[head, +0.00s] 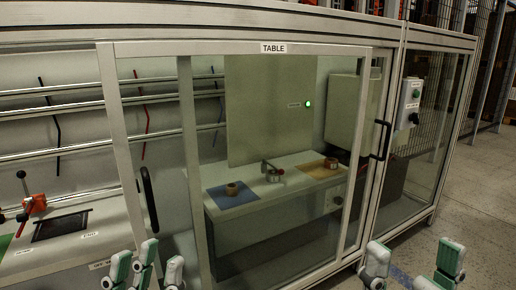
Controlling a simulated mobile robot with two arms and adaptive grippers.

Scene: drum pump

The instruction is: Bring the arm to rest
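My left gripper (145,268) is at the bottom edge left of centre, in front of the glazed enclosure. Its green and white fingers point up and stand apart, with nothing seen between them. My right gripper (412,263) is at the bottom edge right of centre. Its fingers are wide apart and empty. Both grippers are outside the glass and seem to touch nothing. Most of both arms is out of view.
Inside are a blue mat (232,201), an orange mat (318,173) and a green light (308,104). A control box (409,103) is at right. Floor (478,190) is clear at right.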

